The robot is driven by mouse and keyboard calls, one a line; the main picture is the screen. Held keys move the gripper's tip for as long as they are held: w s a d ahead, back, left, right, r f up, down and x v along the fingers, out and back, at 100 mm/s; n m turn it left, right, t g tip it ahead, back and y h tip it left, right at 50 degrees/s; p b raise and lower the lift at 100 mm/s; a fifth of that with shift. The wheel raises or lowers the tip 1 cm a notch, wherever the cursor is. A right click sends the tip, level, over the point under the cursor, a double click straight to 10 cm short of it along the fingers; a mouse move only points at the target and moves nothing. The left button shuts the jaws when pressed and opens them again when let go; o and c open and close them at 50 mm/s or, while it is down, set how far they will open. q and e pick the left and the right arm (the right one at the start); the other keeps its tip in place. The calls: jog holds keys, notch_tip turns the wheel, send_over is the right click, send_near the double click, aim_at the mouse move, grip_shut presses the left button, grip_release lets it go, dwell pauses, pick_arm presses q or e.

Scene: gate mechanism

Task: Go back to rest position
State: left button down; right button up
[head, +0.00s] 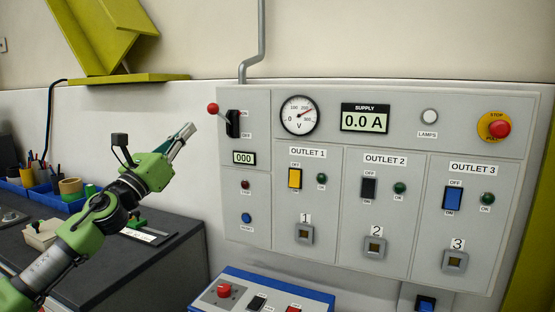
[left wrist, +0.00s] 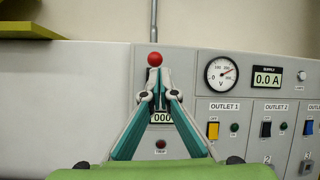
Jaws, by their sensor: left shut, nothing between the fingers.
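My left gripper (head: 188,130) is shut and empty, raised in front of the wall to the left of the grey control panel (head: 341,211). In the left wrist view the closed fingertips (left wrist: 153,78) point at the panel, just below the red knob (left wrist: 154,59). In the head view the red knob (head: 213,108) tops the main lever, raised on the ON side, with a gap between it and the fingertips. My right gripper is in neither view.
The voltmeter (head: 299,115) needle points right of centre; the supply display (head: 364,118) reads 0.0 A. A dark workbench (head: 133,262) with blue bins (head: 60,202) lies below my left arm. A blue-edged console (head: 262,290) stands below the panel. A yellow-green shelf (head: 125,78) hangs upper left.

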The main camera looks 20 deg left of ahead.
pick_arm(q)
jog(key=d+f+n+g+y, duration=0.2)
jog(key=d+f+n+y, duration=0.15)
jog(key=f+n, duration=0.6)
jog(key=d+f+n+g+y, duration=0.2)
jog(key=d+f+n, duration=0.25)
jog(key=f, duration=0.95)
jog(key=s+d+f+n+g, duration=0.2)
jog(key=s+f+n, duration=0.2)
jog(key=f, duration=0.4)
jog(key=s+d+f+n+g, duration=0.25)
jog(key=s+f+n, duration=0.2)
jog(key=f, duration=0.45)
jog(key=s+d+f+n+g, duration=0.4)
jog(key=s+f+n+g, duration=0.15)
jog(key=s+f, duration=0.7)
jog(key=s+d+f+n+g+h, duration=0.1)
jog(key=s+d+f+n+g, duration=0.25)
jog(key=s, duration=0.65)
jog(key=s+d+f+n+g+h, duration=0.2)
jog(key=s+d+f+n+g, duration=0.15)
jog(key=s, duration=0.65)
notch_tip(320, 180, down, 26)
jog(key=m, duration=0.1)
jog(key=s+a+f+g, duration=0.1)
jog(key=s+a+f, duration=0.1)
jog(key=s+f, duration=1.4)
jog(key=shift+s+a+f+y, duration=0.35)
jog(key=shift+s+a, duration=0.05)
jog(key=shift+s, duration=0.6)
